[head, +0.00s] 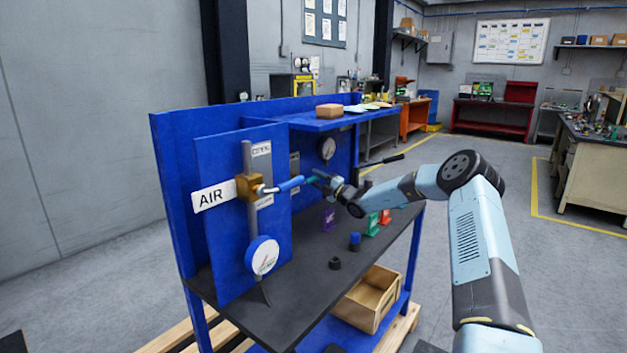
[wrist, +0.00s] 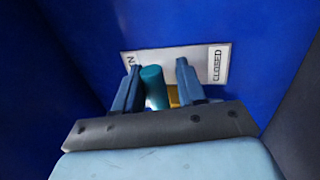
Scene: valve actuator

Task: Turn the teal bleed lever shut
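The teal bleed lever (wrist: 153,88) stands between the two fingers of my gripper (wrist: 157,80) in the wrist view. The fingers are apart. The lever is close to the left finger, with a clear gap to the right finger; I cannot tell whether it touches the left one. Behind it is a white label (wrist: 203,63) with "CLOSED" at its right end and a partly hidden word ending in "N" at its left. A bit of brass (wrist: 174,96) shows beside the lever. In the head view my gripper (head: 319,179) is at the blue panel, and a small teal bit (head: 311,180) shows there.
A brass valve with a blue handle (head: 290,184) and an "AIR" tag (head: 212,196) sits left of my gripper. A gauge (head: 263,256) is below it. The dark bench top (head: 300,268) holds small coloured parts, and a wooden box (head: 368,300) is lower down.

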